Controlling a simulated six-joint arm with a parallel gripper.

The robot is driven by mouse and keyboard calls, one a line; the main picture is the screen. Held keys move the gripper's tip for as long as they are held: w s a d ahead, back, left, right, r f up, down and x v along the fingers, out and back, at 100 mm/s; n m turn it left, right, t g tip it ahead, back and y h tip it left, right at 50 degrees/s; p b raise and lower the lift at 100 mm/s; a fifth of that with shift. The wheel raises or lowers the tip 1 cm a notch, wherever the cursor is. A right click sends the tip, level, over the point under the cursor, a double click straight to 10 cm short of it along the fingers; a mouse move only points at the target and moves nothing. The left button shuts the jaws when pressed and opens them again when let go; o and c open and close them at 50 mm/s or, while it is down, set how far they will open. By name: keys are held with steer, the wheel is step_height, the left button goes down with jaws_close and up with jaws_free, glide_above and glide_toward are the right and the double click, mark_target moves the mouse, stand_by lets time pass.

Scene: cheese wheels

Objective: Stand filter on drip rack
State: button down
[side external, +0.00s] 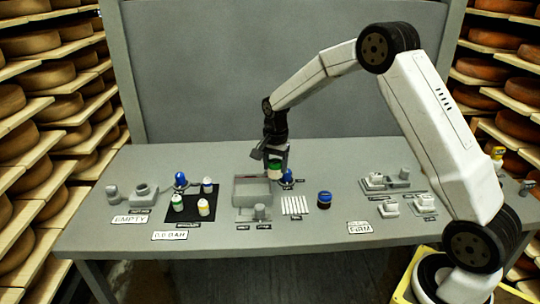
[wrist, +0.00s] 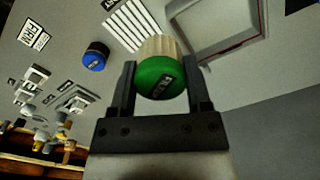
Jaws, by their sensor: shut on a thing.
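My gripper (side external: 276,151) is shut on a filter (side external: 274,172) with a green cap and a cream ribbed body. The wrist view shows the green cap of the filter (wrist: 160,78) between the two fingers of my gripper (wrist: 160,66), with the ribbed body pointing away from the camera. In the side view the filter is above the table, near the right end of a grey open box; its exact height is hard to tell. The white slatted drip rack (side external: 295,206) lies to the right of the box, and nothing stands on it. It also shows in the wrist view (wrist: 128,25).
The grey box (side external: 252,183) stands close left of the rack. A dark blue canister (side external: 324,200) stands right of the rack. A blue-topped item (side external: 287,176) is behind. A black mat (side external: 190,213) with several capped filters lies left. Grey fixtures (side external: 388,181) stand right.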

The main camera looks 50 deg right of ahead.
steer(key=s+r+m, duration=0.1)
steer(key=s+m, duration=0.4)
steer(key=s, duration=1.2)
steer(key=shift+s+d+r+m, duration=0.15)
steer(key=shift+s+d+m, duration=0.2)
steer(key=shift+d+m, duration=0.05)
glide_toward(294, 204)
steer(key=shift+s+a+f, duration=0.3)
steer(key=shift+s+f, duration=0.25)
steer(key=shift+s, duration=0.25)
steer(key=shift+w+d+f, duration=0.15)
steer(key=shift+w+f, duration=0.35)
steer(key=shift+f, duration=0.05)
steer(key=shift+f, duration=0.1)
steer(key=shift+w+f, duration=0.2)
steer(key=shift+f, duration=1.5)
